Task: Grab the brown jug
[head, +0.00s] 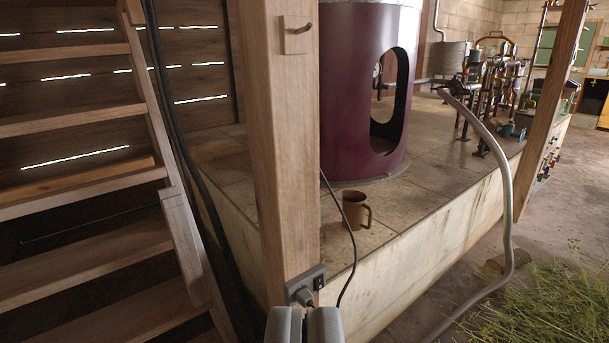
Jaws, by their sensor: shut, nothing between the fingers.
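The brown jug (356,211) stands upright on the tiled top of a raised platform, near its front edge. Its handle points to the right. My gripper (304,316) is at the bottom of the head view, shut and empty. It is apart from the jug, lower and to the left of it in the picture. A black cable passes just left of the jug, between it and the wooden post.
A wooden post (279,150) with a socket and plug (305,289) stands close in front. Wooden stairs (80,190) fill the left. A purple still (352,95) stands behind the jug. A grey hose (507,200) hangs over the platform edge (440,225); cut herbs (540,305) lie lower right.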

